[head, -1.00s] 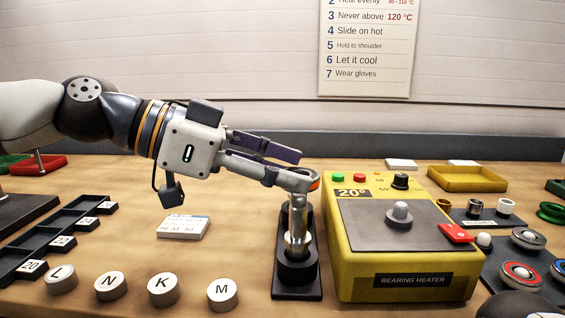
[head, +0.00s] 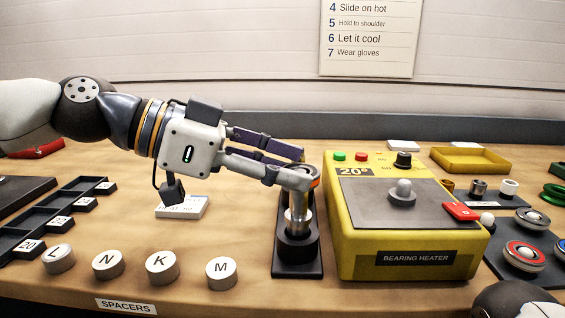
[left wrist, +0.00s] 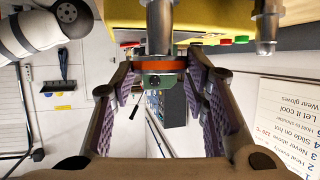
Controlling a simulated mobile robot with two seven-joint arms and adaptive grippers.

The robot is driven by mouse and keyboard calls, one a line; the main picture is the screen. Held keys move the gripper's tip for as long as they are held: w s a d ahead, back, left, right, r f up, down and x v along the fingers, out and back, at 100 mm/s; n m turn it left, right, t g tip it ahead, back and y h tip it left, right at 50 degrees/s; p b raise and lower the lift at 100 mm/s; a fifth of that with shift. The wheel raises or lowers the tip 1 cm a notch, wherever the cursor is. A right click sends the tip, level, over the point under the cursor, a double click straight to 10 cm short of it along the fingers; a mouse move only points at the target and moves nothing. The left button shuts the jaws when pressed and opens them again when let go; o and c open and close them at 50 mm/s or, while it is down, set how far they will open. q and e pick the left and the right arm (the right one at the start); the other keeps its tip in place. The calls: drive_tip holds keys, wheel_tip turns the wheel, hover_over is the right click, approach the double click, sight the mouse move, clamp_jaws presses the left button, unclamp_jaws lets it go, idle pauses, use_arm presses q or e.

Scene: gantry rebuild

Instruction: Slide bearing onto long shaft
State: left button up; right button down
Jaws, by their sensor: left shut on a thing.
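A bright metal shaft (head: 298,221) stands upright in a black base (head: 298,268) left of the heater. My left gripper (head: 304,176) is at the shaft's top, its jaws shut on a bearing. The bearing's orange-red face (left wrist: 160,65) shows between the purple finger pads in the left wrist view; in the head view a finger mostly hides it. The shaft (left wrist: 160,18) lines up with the bearing in the wrist view. I cannot tell whether the bearing is around the shaft or just above its end. My right gripper is not in view.
A yellow bearing heater (head: 400,262) with a grey post (head: 402,192) stands close right. A red-ringed bearing (head: 524,256) and others lie further right. Several lettered spacers (head: 160,267) line the front left. A second metal post (left wrist: 267,22) shows in the wrist view.

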use_arm(q)
drive_tip(key=o, duration=1.3)
drive_tip(key=shift+a, duration=0.1)
drive_tip(key=v, duration=1.2)
drive_tip(key=shift+r, duration=0.1)
